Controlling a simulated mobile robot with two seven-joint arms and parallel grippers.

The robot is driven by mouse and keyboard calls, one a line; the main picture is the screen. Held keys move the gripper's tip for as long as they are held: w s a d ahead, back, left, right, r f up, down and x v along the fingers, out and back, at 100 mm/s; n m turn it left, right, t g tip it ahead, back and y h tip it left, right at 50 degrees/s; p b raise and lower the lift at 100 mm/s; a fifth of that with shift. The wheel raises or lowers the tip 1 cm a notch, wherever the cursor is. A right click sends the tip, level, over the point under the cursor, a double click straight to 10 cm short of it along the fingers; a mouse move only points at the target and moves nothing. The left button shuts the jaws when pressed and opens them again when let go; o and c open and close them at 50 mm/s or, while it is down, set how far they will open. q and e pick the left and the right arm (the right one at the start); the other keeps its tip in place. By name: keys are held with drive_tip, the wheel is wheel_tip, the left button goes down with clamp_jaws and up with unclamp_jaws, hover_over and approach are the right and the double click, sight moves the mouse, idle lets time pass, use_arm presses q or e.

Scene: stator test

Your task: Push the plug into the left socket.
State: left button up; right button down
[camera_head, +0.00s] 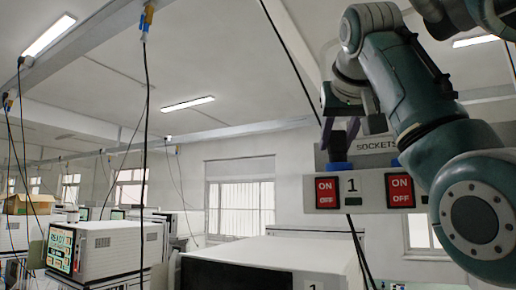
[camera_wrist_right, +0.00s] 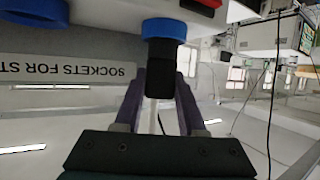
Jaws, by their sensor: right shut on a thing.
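The black plug (camera_wrist_right: 160,72) is between the purple fingers of my right gripper (camera_wrist_right: 161,85), which is shut on it. Its front end meets the blue ring of the left socket (camera_wrist_right: 164,29) in the right wrist view; how deep it sits is hidden. In the head view the left socket (camera_head: 340,166) shows as a blue ring below the dark plug (camera_head: 338,145), and my right gripper (camera_head: 340,115) is above it. A second blue socket (camera_wrist_right: 35,10) shows in the wrist view. My left gripper is not in view.
The socket panel (camera_head: 352,187) carries two red ON/OFF switches (camera_head: 327,192) and a "SOCKETS" label. A black cable hangs below the panel. A white cabinet (camera_head: 275,250) stands below, and a machine with a screen (camera_head: 100,250) is at the left.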

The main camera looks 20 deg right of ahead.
use_arm(q)
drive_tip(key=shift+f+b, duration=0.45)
drive_tip(key=shift+b, duration=0.05)
use_arm(e)
drive_tip(key=shift+f, duration=0.6)
drive_tip(key=shift+c, duration=2.1)
unclamp_jaws()
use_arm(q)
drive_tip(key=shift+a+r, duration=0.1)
use_arm(e)
drive_tip(key=shift+r, duration=0.1)
